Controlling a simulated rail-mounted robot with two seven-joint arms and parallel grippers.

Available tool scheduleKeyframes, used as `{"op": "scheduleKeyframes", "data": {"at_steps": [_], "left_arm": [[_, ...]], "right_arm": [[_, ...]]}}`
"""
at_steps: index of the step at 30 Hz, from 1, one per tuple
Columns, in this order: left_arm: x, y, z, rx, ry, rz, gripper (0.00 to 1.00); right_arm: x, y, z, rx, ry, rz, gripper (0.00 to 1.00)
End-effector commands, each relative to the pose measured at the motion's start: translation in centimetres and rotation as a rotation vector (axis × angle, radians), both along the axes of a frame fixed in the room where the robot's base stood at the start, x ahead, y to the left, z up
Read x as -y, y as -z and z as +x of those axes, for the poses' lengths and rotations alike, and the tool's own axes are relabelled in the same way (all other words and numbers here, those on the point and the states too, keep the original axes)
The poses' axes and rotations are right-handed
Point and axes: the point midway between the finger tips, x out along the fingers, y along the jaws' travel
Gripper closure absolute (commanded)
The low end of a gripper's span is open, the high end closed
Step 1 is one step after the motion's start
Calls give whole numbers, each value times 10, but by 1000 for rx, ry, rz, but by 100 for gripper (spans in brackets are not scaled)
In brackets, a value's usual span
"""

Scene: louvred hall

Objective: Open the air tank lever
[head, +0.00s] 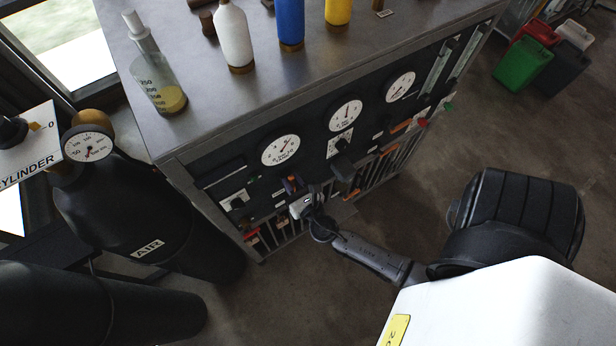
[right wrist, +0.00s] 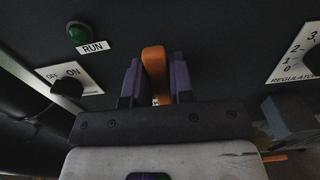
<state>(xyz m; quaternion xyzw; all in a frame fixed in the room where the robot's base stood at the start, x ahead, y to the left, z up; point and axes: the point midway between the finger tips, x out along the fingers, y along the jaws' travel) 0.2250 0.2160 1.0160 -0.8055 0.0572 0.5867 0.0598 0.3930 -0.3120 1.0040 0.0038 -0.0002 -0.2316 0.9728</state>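My right gripper (head: 292,186) reaches the dark front panel of the metal bench. In the right wrist view its two purple fingers (right wrist: 157,80) stand on both sides of an orange lever (right wrist: 155,66), with no clear gap, and are shut on it. The lever stands upright in that view; its lower part and any label are hidden by the gripper. A black tank marked AIR (head: 130,220) stands left of the bench, with a round gauge (head: 88,146) at its top. My left gripper is not in view.
The panel holds a green RUN lamp (right wrist: 79,33), an OFF/ON knob (right wrist: 66,88), a REGULATOR plate (right wrist: 295,55) and round dials (head: 280,150). Bottles and a beaker (head: 160,84) stand on the bench top. Coloured bins (head: 522,63) stand at the far right. Open floor lies right of the bench.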

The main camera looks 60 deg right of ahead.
Motion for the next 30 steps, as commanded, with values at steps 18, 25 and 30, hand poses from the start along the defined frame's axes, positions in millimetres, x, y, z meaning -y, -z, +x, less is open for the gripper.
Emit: {"op": "scheduleKeyframes", "data": {"at_steps": [18, 25, 30], "left_arm": [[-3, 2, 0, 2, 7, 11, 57], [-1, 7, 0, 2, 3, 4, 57], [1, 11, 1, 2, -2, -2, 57]], "right_arm": [[-3, 1, -6, 1, 0, 3, 51], [-15, 2, -30, 0, 0, 2, 51], [-23, 2, -47, 0, 0, 3, 51]]}}
